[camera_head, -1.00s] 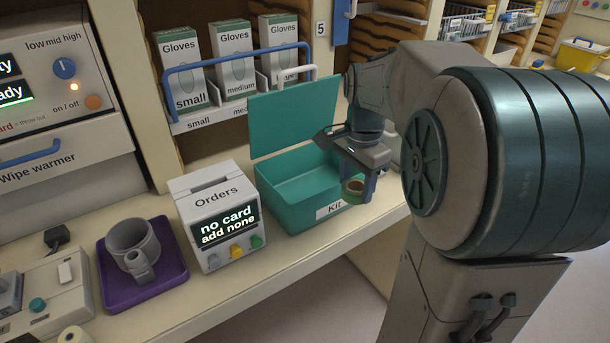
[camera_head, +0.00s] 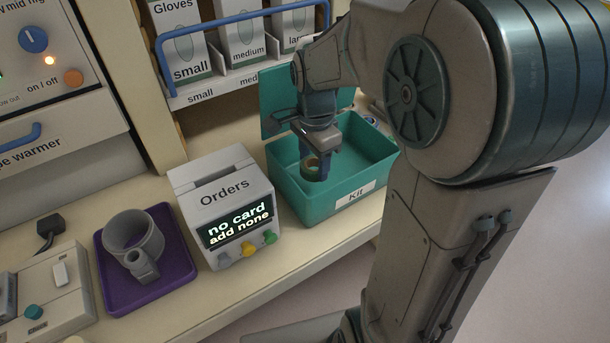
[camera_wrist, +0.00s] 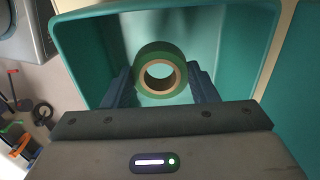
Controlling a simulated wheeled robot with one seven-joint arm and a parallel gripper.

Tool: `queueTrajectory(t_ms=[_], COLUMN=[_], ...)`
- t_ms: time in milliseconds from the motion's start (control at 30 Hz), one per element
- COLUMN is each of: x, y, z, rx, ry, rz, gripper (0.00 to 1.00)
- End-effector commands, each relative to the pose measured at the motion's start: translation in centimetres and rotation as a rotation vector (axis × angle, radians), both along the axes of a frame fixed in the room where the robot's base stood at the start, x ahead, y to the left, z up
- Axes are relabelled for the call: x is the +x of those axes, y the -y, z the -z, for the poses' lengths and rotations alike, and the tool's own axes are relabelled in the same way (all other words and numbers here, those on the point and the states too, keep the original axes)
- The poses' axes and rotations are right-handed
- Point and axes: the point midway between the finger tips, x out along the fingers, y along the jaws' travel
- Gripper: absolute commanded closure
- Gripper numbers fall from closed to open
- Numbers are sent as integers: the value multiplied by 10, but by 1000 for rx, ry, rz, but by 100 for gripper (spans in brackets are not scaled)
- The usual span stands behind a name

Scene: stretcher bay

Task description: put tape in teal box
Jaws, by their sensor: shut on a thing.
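The teal box (camera_head: 368,205), labelled "Kit", stands open on the counter with its lid (camera_head: 275,103) raised at the back. My gripper (camera_head: 316,172) is over the box's opening, toward its left side, pointing down. It is shut on a roll of green tape (camera_head: 310,163). In the wrist view the tape (camera_wrist: 160,51) sits between the two fingers (camera_wrist: 163,85), its hole facing the camera. The box's inside (camera_wrist: 100,50) shows behind and around the tape. How far the tape is above the box floor is hard to tell.
The Orders device (camera_head: 225,205) stands close to the box's left. A purple tray (camera_head: 178,268) with a grey mug (camera_head: 133,240) is farther left. A glove rack (camera_head: 240,62) with a blue rail is behind. The counter's front edge (camera_head: 300,262) is near.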

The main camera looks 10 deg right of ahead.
Motion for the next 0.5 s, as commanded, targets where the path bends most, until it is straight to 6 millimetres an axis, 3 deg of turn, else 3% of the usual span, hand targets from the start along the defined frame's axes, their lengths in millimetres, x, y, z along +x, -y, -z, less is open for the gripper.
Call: queueTrajectory(t_ms=[167, 500], x=[0, -1], y=[-19, -21], z=[11, 50], rx=[0, 0], ry=[-1, -2], rz=[-1, -1], gripper=[69, 69])
